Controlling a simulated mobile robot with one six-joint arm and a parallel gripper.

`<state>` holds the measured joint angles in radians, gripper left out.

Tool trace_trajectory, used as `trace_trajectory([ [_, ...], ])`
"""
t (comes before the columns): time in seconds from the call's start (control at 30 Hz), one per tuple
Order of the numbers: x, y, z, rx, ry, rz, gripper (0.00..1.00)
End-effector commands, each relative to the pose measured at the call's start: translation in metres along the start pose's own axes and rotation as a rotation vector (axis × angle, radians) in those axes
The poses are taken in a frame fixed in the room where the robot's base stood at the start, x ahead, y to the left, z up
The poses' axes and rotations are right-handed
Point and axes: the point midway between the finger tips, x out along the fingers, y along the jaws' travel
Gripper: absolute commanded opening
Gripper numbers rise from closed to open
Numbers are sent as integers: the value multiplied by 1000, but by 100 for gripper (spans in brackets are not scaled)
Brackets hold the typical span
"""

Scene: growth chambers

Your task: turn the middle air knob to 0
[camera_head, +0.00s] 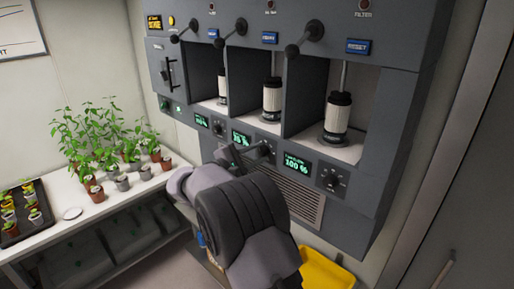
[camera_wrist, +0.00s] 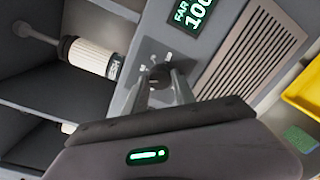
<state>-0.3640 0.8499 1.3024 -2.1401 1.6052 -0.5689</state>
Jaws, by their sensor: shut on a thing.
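The middle air knob (camera_wrist: 160,74) is a dark round knob on the grey panel, with small white marks around it. My gripper (camera_wrist: 161,88) is shut on it, one finger on each side, in the wrist view. In the head view my gripper (camera_head: 258,153) reaches the panel between the middle and right displays, and my arm hides part of the knob. The middle display (camera_head: 241,138) is lit green, but its number is too small to read surely. The knob's pointer cannot be made out.
The right display (camera_head: 297,164) reads 100 %, with the right knob (camera_head: 333,182) beside it. The left display (camera_head: 202,121) is also lit. Three open bays hold white filter cartridges (camera_head: 337,113). A vent grille (camera_head: 296,197) and a yellow bin (camera_head: 325,272) lie below. Potted plants (camera_head: 97,193) stand left.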

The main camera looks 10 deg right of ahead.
Motion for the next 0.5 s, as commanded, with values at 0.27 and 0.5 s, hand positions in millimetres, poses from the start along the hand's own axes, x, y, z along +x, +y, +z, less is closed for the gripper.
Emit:
trace_trajectory([
  [0.27, 0, 2, 2, -258, -14, -4, 0],
  [0.5, 0, 2, 1, -486, -26, -6, 0],
])
